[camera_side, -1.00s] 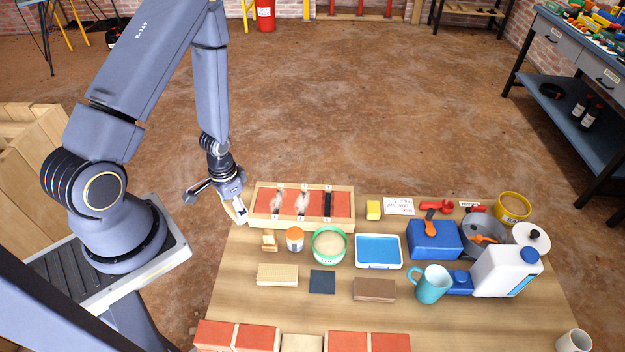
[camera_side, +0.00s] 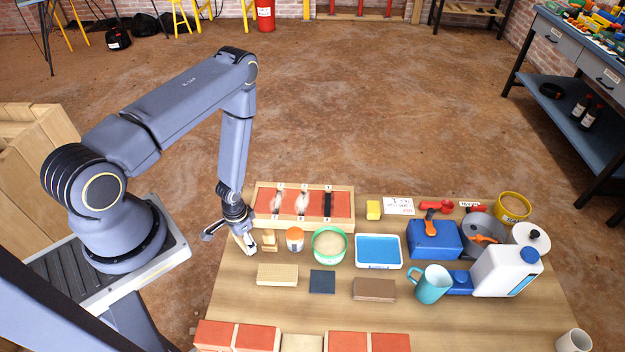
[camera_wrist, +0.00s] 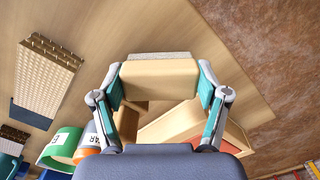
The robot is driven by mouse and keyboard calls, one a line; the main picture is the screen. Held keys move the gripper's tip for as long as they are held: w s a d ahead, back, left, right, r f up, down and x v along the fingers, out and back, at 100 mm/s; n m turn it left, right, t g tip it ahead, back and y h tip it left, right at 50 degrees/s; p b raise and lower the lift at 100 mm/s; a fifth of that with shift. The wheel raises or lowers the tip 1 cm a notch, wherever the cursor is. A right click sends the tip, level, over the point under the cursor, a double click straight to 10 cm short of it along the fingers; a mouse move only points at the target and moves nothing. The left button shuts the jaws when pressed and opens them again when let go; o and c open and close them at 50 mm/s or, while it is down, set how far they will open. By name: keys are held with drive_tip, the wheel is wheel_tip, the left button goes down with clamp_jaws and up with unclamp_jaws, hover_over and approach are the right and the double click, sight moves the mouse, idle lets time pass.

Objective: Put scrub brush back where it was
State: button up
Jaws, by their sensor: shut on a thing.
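My gripper (camera_wrist: 159,100) is shut on the scrub brush (camera_wrist: 158,78), a tan block with a greyish rough strip along its far edge. It spans both finger pads in the wrist view. In the side view my gripper (camera_side: 246,246) is low at the table's left edge. The brush (camera_side: 250,243) shows there as a small pale piece, partly hidden by the fingers. Whether it touches the table cannot be told.
A small wooden piece (camera_side: 269,247) and an orange-capped jar (camera_side: 295,245) stand just right of my gripper. A wooden tray (camera_side: 262,226) with red slabs lies behind. A tan block (camera_side: 277,281) and a green-rimmed bowl (camera_side: 330,260) are nearby.

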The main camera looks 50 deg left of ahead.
drive_tip(key=shift+f, duration=0.15)
drive_tip(key=o, duration=1.1)
drive_tip(key=w+d+r+t, duration=0.1)
drive_tip(key=w+r, duration=0.2)
drive_tip(key=r, duration=0.8)
drive_tip(key=w+r+t+y, duration=0.1)
drive_tip(key=w+r, duration=0.1)
drive_tip(key=r, duration=0.9)
drive_tip(key=w+d+r+t, duration=0.1)
drive_tip(key=w+r, duration=0.2)
drive_tip(key=r, duration=0.9)
drive_tip(key=s+d+r+t, duration=0.1)
drive_tip(key=s+d+r, duration=0.2)
drive_tip(key=r, duration=0.3)
drive_tip(key=s+d+r, duration=0.2)
drive_tip(key=s+r, duration=0.2)
drive_tip(key=r, duration=0.3)
drive_tip(key=s+d+r+t+h, duration=0.1)
drive_tip(key=s+d+r, duration=0.2)
drive_tip(key=r, duration=0.3)
drive_tip(key=shift+s+d+r+t, duration=0.2)
drive_tip(key=shift+s+d+t, duration=0.1)
drive_tip(key=shift+s, duration=0.05)
